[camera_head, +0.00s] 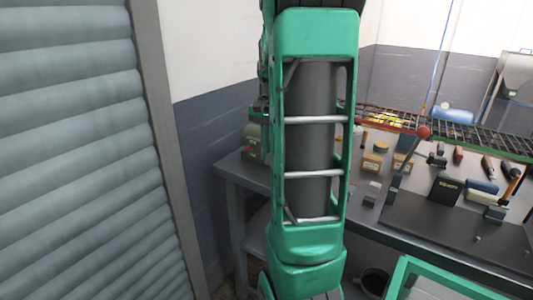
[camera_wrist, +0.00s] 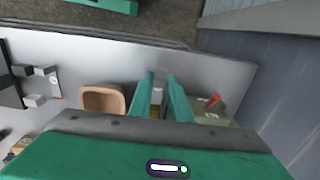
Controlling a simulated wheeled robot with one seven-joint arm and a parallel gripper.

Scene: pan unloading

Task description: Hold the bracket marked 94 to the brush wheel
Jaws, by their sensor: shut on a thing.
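In the wrist view, my gripper (camera_wrist: 160,78) points over the grey bench with its two green fingers close together. It is shut on a small pale grey piece (camera_wrist: 157,96), mostly hidden between the fingers; I cannot read a 94 on it. A yellowish patch shows just below that piece, and I cannot tell whether it is the brush wheel. A grey-green machine (camera_wrist: 208,110) with a red knob stands just right of the fingers. In the head view my arm hides the gripper, and a green machine (camera_head: 252,140) shows partly at the bench's left end.
A tan open bin (camera_wrist: 103,100) stands left of the fingers. In the head view, the bench (camera_head: 233,172) carries several blocks, a black sign (camera_head: 445,190) and a red-knobbed lever (camera_head: 423,132). A wire rack (camera_head: 480,137) runs behind. A ribbed shutter (camera_head: 80,150) is at left.

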